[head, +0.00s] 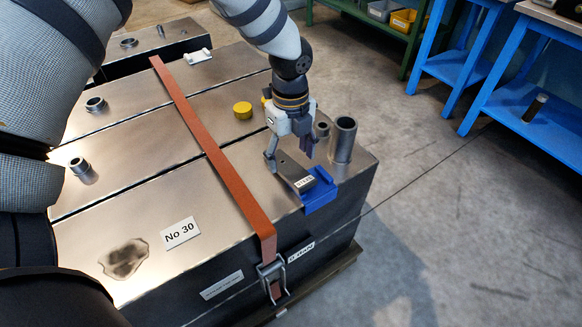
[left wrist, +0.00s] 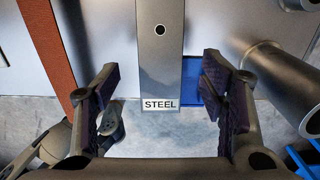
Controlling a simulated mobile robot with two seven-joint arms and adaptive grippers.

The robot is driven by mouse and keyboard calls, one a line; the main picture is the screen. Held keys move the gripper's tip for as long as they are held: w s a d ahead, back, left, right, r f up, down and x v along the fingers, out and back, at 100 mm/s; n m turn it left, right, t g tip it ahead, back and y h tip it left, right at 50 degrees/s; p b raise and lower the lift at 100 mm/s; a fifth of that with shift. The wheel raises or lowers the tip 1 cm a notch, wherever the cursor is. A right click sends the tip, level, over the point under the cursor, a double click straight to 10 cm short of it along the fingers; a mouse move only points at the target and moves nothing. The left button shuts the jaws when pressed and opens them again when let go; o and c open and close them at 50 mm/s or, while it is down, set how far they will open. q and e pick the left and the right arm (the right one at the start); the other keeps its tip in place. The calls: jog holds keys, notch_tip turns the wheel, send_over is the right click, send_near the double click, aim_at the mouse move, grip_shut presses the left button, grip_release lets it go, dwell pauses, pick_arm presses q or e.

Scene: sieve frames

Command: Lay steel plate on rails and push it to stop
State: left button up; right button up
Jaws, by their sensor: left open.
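The steel plate (head: 295,171) is a long grey bar with a hole and a STEEL label at its near end. It lies at the near right corner of the metal box, its labelled end over a blue piece (head: 320,198). I cannot tell whether it rests on rails; none show clearly. My left gripper (head: 289,154) points down at the plate, fingers open on either side of it. In the left wrist view the plate (left wrist: 160,55) runs between the fingers with gaps on both sides, and the blue piece (left wrist: 191,85) shows to its right. My right gripper is not in view.
An orange strap (head: 215,150) with a buckle (head: 271,275) crosses the box left of the plate. Upright metal tubes (head: 342,141) stand close right of my gripper. A yellow cap (head: 242,110) lies behind. Blue benches (head: 535,110) stand at the right, with open floor between.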

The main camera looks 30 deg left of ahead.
aim_at(289, 167)
pick_arm(q)
jog(key=f, duration=0.4)
jog(key=shift+w+a+f, duration=0.1)
jog(key=shift+a+f, duration=0.15)
jog(key=shift+f, duration=0.1)
jog(key=shift+c, duration=0.6)
grip_shut()
jog(key=shift+r, duration=0.1)
